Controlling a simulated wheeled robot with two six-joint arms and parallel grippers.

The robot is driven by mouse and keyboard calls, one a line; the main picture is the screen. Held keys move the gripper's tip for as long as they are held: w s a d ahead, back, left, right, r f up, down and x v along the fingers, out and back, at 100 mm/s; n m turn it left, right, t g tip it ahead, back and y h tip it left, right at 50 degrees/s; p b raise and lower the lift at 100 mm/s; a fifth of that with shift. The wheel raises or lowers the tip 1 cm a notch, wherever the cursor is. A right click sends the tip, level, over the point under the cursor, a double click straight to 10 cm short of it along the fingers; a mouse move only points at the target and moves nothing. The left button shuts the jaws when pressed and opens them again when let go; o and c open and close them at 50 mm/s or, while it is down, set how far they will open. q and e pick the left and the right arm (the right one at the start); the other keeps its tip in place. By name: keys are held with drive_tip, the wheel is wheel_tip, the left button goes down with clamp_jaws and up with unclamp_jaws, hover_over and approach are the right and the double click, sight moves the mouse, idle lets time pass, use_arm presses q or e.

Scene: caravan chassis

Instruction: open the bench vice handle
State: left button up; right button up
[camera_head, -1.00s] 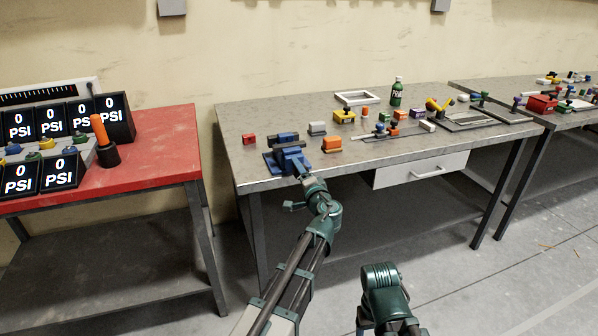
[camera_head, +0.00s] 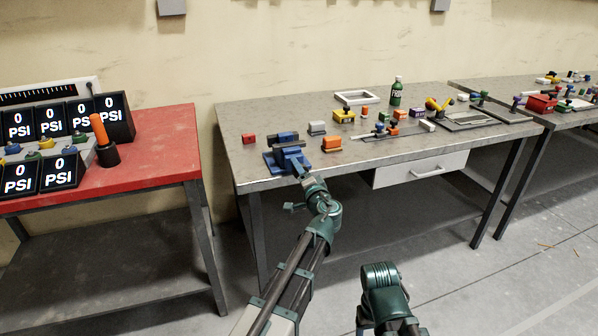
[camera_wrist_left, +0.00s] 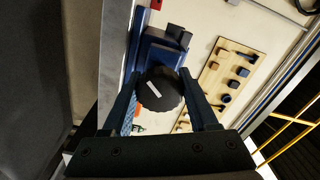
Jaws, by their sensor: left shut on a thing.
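The blue bench vice (camera_head: 287,155) stands at the front left edge of the grey workbench, and its dark jaws show on top. My left gripper (camera_head: 303,175) is at the vice's front, reaching in from below. In the left wrist view the black round vice handle (camera_wrist_left: 160,89), with a white mark on it, sits between the two fingers of my left gripper (camera_wrist_left: 163,100). The gripper is shut on the handle. The blue vice body (camera_wrist_left: 158,48) shows behind the handle. My right arm shows at the bottom of the head view, but its gripper fingers are not visible.
A drawer (camera_head: 422,170) hangs below. A red table (camera_head: 160,150) with PSI displays stands left.

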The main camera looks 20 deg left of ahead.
use_arm(q)
drive_tip(key=shift+d, duration=0.15)
idle(0.5)
drive_tip(key=o, duration=1.4)
drive_tip(key=shift+c, duration=0.2)
drive_tip(key=shift+s, duration=0.1)
